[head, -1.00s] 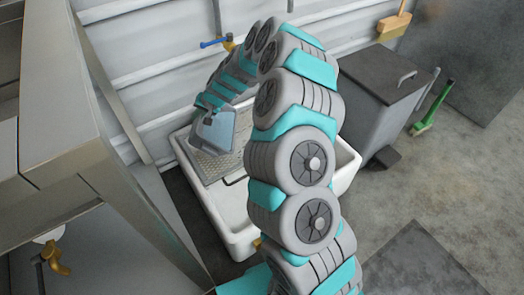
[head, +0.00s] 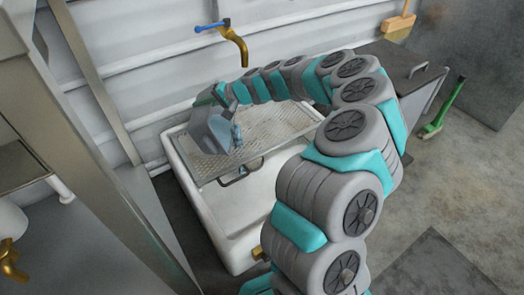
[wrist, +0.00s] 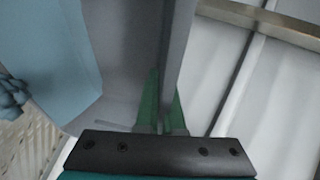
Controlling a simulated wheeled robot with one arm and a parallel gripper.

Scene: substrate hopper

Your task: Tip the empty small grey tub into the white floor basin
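My gripper (wrist: 165,88) is shut on the wall of the small grey tub (wrist: 120,40), with the wall between its green fingers. In the head view the tub (head: 204,130) is held, strongly tilted, over the left part of the white floor basin (head: 245,249). A light-blue surface (wrist: 55,55) shows inside the tub and looks like water. A lumpy blue mass (wrist: 10,95), which looks like liquid spilling, shows at its rim, also in the head view (head: 237,136). My arm hides the basin's right side.
A perforated grate (head: 275,128) lies across the back of the basin. A brass tap with a blue handle (head: 235,42) is on the wall behind. A grey lidded bin (head: 415,72) and a green-handled brush (head: 440,112) stand right. A metal frame (head: 105,150) rises left.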

